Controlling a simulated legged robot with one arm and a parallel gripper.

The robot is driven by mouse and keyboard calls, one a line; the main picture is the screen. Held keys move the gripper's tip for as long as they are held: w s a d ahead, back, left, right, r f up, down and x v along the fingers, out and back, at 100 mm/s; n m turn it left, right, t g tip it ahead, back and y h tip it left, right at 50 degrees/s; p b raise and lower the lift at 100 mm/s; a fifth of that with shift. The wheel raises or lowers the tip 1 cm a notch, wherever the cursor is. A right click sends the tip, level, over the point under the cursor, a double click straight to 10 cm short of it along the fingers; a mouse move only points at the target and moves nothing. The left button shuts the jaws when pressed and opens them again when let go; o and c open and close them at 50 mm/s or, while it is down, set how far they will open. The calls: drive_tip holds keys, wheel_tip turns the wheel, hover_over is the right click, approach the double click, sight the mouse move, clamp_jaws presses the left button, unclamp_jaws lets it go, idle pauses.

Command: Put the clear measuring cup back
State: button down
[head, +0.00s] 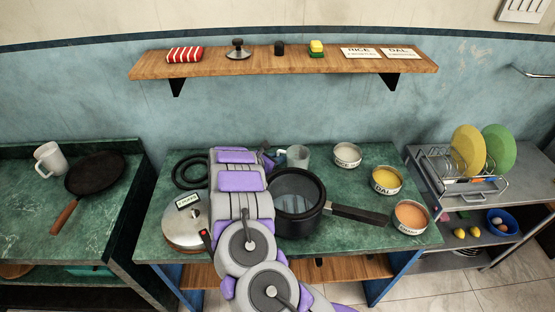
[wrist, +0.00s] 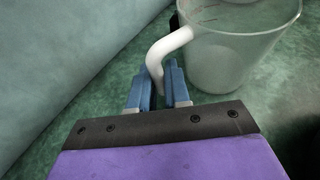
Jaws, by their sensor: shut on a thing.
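The clear measuring cup (head: 298,156) stands at the back of the middle green counter, behind the black pot. In the wrist view the cup (wrist: 235,50) is upright at the upper right, with red markings on its side and a white handle (wrist: 165,52) on its left. My gripper (wrist: 162,85) is shut on the lower end of the handle, with a blue finger on each side. In the head view my arm hides most of my gripper (head: 268,156). I cannot tell whether the cup's base touches the counter.
A black pot (head: 298,218) with a long handle stands right of my arm. Tins of rice (head: 347,156), dal (head: 386,181) and an orange food (head: 410,216) stand further right. A round lidded container (head: 186,228) is at left. A wooden shelf (head: 280,64) hangs above.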

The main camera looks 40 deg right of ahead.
drive_tip(key=shift+a+r, duration=0.1)
drive_tip(key=shift+a, duration=0.2)
drive_tip(key=c, duration=1.5)
unclamp_jaws()
drive_tip(key=shift+b, duration=0.3)
drive_tip(key=o, duration=0.4)
drive_tip(key=shift+d, duration=0.35)
drive_tip(key=shift+a, duration=0.1)
